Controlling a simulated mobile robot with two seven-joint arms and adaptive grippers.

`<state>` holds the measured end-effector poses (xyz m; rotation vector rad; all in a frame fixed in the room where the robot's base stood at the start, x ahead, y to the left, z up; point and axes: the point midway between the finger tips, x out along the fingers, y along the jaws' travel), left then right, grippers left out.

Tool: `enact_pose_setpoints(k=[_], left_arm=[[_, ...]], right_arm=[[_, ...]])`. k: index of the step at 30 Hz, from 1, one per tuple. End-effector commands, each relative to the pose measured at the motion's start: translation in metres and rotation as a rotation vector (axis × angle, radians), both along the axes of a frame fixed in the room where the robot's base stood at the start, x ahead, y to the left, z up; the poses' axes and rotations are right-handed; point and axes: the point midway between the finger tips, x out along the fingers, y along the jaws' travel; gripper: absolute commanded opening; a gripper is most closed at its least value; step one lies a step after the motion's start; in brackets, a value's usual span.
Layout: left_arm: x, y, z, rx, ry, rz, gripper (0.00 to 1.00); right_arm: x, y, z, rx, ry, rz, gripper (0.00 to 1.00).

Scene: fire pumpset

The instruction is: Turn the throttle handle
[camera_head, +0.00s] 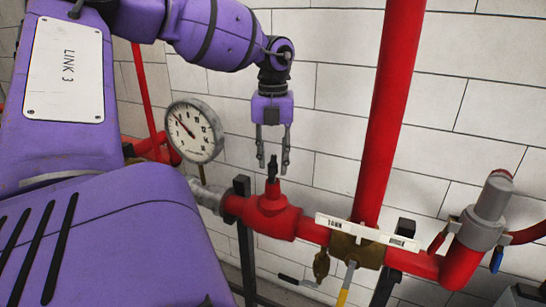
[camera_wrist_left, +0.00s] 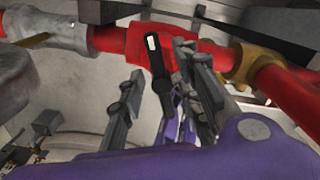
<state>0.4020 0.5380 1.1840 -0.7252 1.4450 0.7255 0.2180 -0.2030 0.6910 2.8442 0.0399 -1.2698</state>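The black throttle handle (camera_head: 272,168) stands on top of a red valve body (camera_head: 271,212) on the horizontal pipe in the head view. My left gripper (camera_head: 273,162) points down from above, its two fingers spread. In the head view the handle's top shows between the fingertips; I cannot tell whether either finger touches it. In the left wrist view the handle (camera_wrist_left: 157,65) has a white strip and lies between the spread fingers of the gripper (camera_wrist_left: 160,95), closer to the right finger in the picture. My right gripper is not in view.
A round pressure gauge (camera_head: 195,131) stands left of the valve. A red vertical pipe (camera_head: 387,105) rises to the right, above a brass valve (camera_head: 356,249) with a white label plate. A grey cap (camera_head: 488,208) is further right. White tiled wall lies behind.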

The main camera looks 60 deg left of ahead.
Motion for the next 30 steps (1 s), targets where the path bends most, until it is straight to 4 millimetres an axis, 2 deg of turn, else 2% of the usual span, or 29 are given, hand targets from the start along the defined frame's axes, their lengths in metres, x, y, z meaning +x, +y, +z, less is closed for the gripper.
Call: enact_pose_setpoints(k=[4,7,15,21,25,30], left_arm=[[0.000,0.000,0.005,0.001,0.001,0.000,0.31],[0.001,0.000,0.018,0.002,-0.002,0.000,0.31],[0.000,0.000,0.075,0.003,-0.003,0.001,0.31],[0.000,0.000,0.107,0.002,-0.001,0.001,0.31],[0.000,0.000,0.118,0.001,-0.001,0.000,0.31],[0.000,0.000,0.120,0.000,0.001,0.000,0.31]], right_arm=[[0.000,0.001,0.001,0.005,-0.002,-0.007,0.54],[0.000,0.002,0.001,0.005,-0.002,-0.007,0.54],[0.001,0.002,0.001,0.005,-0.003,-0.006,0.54],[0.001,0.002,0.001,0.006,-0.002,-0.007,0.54],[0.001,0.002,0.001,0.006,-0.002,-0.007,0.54],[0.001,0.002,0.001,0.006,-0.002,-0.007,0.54]])
